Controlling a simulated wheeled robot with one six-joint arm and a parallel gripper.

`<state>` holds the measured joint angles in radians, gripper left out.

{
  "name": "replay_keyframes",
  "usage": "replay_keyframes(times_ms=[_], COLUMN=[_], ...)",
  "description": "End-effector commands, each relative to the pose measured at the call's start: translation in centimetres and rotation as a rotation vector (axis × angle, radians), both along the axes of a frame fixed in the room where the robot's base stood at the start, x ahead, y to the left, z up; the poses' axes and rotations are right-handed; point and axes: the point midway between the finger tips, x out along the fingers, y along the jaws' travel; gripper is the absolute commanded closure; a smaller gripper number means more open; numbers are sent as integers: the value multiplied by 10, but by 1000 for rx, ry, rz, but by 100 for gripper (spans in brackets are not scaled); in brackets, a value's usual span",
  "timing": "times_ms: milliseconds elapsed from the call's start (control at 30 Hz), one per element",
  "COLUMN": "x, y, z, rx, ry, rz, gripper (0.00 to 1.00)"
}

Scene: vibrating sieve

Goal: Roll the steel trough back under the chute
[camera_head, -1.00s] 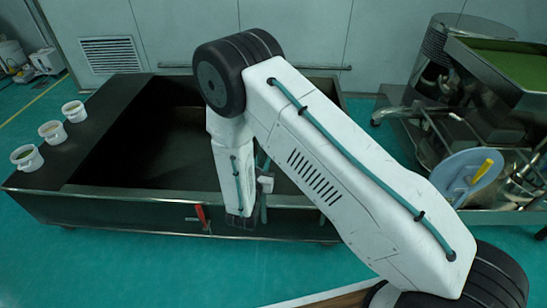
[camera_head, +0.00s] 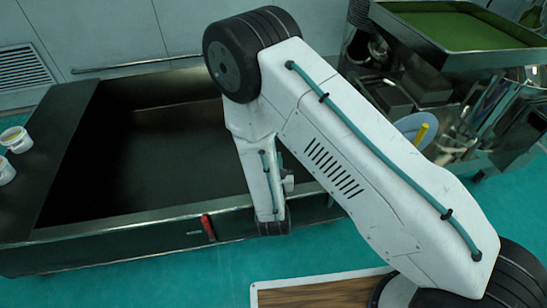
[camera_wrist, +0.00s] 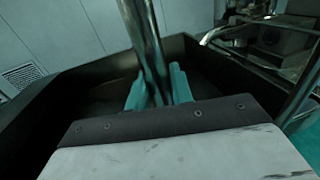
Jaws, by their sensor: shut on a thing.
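The steel trough (camera_head: 110,222) is a wide, dark, open box filling the left and middle of the head view. Its dark inside also shows in the wrist view (camera_wrist: 60,100). A red handle (camera_head: 208,227) sits on its front side. My gripper (camera_wrist: 157,88) has teal fingers, shut on an upright steel bar (camera_wrist: 143,30) at the trough's near side. In the head view my white arm hides the fingers and part of the trough's right side. I cannot clearly make out the chute.
A steel sieve machine (camera_head: 440,60) with a green-topped tray stands at the right, beyond my arm. White tubs (camera_head: 16,139) rest on the trough's left ledge. A wall with a vent (camera_head: 25,65) runs behind. Teal floor is open in front.

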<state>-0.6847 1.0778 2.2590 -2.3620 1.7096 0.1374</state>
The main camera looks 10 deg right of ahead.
Motion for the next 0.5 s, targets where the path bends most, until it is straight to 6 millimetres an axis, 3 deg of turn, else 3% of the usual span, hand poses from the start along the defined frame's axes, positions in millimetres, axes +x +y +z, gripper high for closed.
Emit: replay_keyframes(times_ms=[500], x=[-2], y=[1], z=[0], rx=[0], ry=[1], rz=[13], gripper=[100])
